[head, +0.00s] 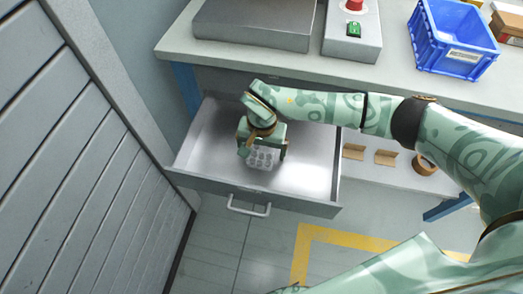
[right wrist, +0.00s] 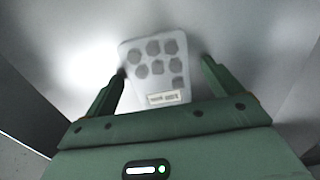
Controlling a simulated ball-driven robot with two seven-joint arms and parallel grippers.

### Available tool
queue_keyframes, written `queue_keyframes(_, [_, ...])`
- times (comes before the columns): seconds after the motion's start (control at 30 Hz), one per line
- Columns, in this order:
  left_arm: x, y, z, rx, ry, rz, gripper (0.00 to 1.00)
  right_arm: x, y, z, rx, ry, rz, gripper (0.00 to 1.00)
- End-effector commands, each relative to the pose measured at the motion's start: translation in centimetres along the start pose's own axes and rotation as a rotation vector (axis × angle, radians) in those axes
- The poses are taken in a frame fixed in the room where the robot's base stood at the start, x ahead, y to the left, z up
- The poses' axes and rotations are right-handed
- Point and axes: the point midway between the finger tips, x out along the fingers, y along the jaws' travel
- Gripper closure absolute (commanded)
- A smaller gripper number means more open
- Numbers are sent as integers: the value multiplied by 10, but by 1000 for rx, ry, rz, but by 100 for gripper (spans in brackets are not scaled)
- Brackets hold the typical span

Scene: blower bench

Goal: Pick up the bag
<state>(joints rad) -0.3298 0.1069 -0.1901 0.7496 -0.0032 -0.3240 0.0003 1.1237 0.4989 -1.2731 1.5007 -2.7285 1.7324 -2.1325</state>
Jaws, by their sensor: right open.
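The bag (head: 262,158) is a small, pale, flat packet with several grey round shapes in it, lying in the open metal drawer. It also shows in the right wrist view (right wrist: 155,68), with a small printed label at its near end. My right gripper (head: 264,153) is down inside the drawer, over the bag. In the right wrist view its two green fingers (right wrist: 162,75) stand open, one on each side of the bag's near part. I cannot tell whether a finger touches it. My left gripper is not in view.
The drawer (head: 319,209) is pulled out under the bench (head: 283,60), its walls close around my right gripper. A blue crate (head: 452,38) and a box with a red button (head: 352,42) stand on the bench. Cardboard pieces and a tape roll (head: 425,166) lie on the lower shelf.

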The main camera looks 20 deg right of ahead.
Motion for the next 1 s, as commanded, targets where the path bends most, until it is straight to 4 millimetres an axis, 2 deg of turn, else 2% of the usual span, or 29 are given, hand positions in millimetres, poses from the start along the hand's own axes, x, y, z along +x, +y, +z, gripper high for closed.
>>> queue_keyframes(0.07, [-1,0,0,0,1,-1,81,-2,0,0,0,1,-1,9])
queue_keyframes(0.1, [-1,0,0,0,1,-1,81,-2,0,0,0,1,-1,15])
queue_keyframes(0.27, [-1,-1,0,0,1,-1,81,-2,0,0,0,1,-1,59])
queue_keyframes(0.53, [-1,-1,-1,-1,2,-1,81,-2,0,0,0,1,-1,60])
queue_keyframes(0.67, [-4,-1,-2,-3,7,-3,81,-9,0,-1,0,2,-2,60])
queue_keyframes(0.8, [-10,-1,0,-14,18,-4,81,-29,-1,-1,-1,6,-4,60])
queue_keyframes(0.87, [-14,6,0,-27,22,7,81,-42,0,-1,-2,7,-4,60])
queue_keyframes(0.97, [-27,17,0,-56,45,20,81,-68,18,8,-3,10,-5,60])
queue_keyframes(1.0, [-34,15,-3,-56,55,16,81,-79,25,11,-2,12,-6,60])
